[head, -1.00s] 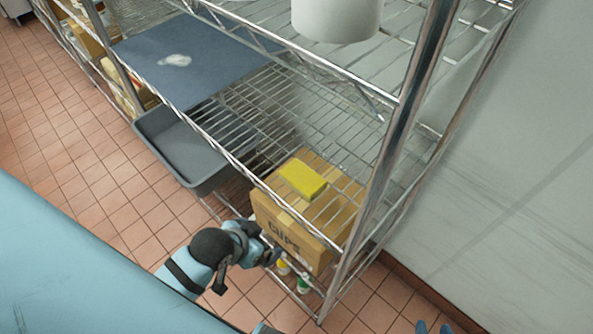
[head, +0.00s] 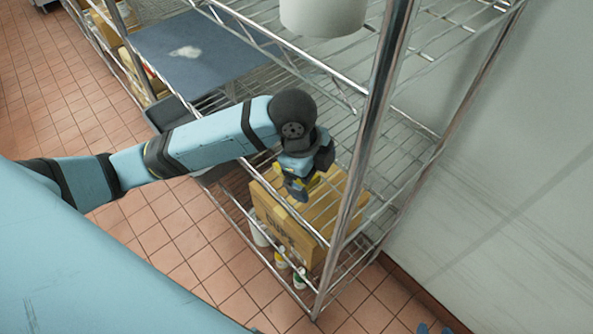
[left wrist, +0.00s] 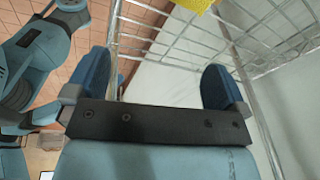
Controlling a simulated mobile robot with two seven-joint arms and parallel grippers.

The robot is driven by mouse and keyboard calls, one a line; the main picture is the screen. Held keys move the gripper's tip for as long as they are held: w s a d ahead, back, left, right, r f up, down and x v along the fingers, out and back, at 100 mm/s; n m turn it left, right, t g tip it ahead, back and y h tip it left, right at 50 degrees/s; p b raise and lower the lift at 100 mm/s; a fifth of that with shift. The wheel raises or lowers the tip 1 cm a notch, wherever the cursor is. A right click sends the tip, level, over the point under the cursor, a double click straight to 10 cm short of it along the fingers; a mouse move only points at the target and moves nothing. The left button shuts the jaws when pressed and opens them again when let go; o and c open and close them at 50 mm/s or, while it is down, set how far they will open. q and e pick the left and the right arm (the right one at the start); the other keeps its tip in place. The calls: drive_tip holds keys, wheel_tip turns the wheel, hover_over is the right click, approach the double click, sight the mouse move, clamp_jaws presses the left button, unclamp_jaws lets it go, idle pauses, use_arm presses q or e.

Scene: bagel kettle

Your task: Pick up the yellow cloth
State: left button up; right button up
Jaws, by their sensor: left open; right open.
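The yellow cloth is mostly hidden behind my left gripper in the head view; a yellow patch (head: 314,182) shows beside the jaws, on the wire shelf above the cardboard box. In the left wrist view, part of the yellow cloth (left wrist: 194,4) shows at the top edge, beyond the fingers. My left gripper (head: 297,190) reaches over the shelf at the cloth; contact cannot be told. Its two blue fingers (left wrist: 157,72) are wide apart with nothing between them. Only the blue fingertips of my right gripper (head: 435,329) show at the bottom right, apart and away from the cloth.
A metal shelf post (head: 372,140) stands just right of my left gripper. The cardboard box (head: 290,235) and several small bottles (head: 281,257) are below.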

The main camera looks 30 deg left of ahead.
use_arm(q)
drive_tip(key=w+a+r+m+g+y, duration=0.1)
drive_tip(key=w+a+r+m+y, duration=0.15)
drive_tip(key=w+a+r, duration=0.35)
drive_tip(key=shift+m, duration=0.25)
drive_tip(key=f, duration=0.3)
drive_tip(key=s+f, duration=0.1)
drive_tip(key=f, duration=0.2)
drive_tip(key=a+f, duration=0.1)
drive_tip(key=f, duration=0.2)
drive_tip(key=shift+s+f+p, duration=0.2)
drive_tip(key=shift+f+p, duration=0.05)
drive_tip(key=shift+p, duration=0.15)
drive_tip(key=shift+d+f, duration=0.2)
drive_tip(key=shift+f, duration=0.4)
wheel_tip(320, 180, down, 4)
drive_tip(key=shift+d+f+p, duration=0.1)
drive_tip(key=shift+d+p, duration=0.05)
drive_tip(key=shift+p, duration=0.5)
drive_tip(key=c, duration=1)
drive_tip(key=shift+o, duration=0.2)
wheel_tip(320, 180, up, 9)
drive_tip(key=shift+f+b, duration=0.1)
drive_tip(key=shift+b, duration=0.55)
drive_tip(key=shift+r, duration=0.65)
drive_tip(key=shift+o, duration=0.4)
